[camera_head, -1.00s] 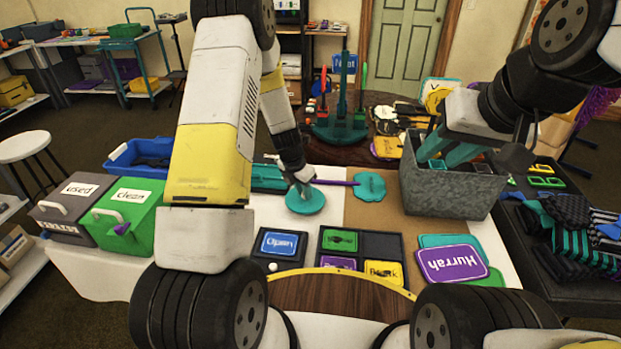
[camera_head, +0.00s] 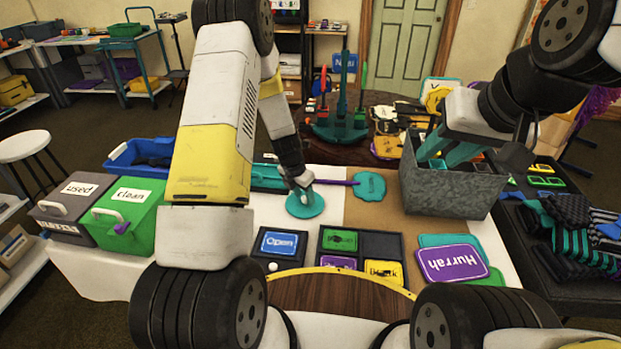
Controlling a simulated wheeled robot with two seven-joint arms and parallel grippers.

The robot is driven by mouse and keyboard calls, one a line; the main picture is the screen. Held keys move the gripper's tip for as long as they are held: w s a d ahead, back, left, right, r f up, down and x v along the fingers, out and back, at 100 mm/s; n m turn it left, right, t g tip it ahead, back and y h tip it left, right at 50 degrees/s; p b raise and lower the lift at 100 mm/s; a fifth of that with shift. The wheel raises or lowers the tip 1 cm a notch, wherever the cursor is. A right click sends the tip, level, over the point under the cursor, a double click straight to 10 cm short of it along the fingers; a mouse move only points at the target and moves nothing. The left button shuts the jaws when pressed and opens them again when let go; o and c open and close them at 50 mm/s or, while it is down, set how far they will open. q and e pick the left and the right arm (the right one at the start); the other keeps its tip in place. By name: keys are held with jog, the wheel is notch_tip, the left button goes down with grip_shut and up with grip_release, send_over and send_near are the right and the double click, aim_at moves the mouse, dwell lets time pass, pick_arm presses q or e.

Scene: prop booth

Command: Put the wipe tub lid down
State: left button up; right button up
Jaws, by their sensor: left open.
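A round teal disc (camera_head: 306,208), which looks like the lid, lies flat at the white part of the table, left of the brown strip. My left gripper (camera_head: 301,190) is directly over it with its fingertips at its top; the jaws are open. Whether the fingers still touch the disc is too small to tell. My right gripper (camera_head: 442,152) reaches down into the grey bin (camera_head: 450,196); teal pieces are around its tip and its jaws are not clear. I cannot pick out the wipe tub for sure.
A flat teal shape (camera_head: 370,187) lies just right of the disc, with a purple rod between. In front are a blue "Open" sign (camera_head: 280,243), a dark sectioned tray (camera_head: 372,246) and a purple "Hurrah" sign (camera_head: 452,263). A green box (camera_head: 128,215) stands left.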

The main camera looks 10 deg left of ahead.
pick_arm(q)
jog(key=v, duration=1.1)
notch_tip(320, 180, up, 10)
jog(key=m+t+h, duration=0.1)
jog(key=m, duration=0.5)
send_over(298, 209)
jog(key=s, duration=0.3)
jog(key=s+r+m+t, duration=0.1)
jog(key=s+r+m, duration=0.7)
jog(key=s+m, duration=0.3)
jog(key=s+r+m+t, duration=0.1)
jog(key=s+r+m, duration=0.8)
jog(key=s+m, duration=0.3)
jog(key=shift+r+m+t, duration=0.15)
jog(key=shift+m+t, duration=0.25)
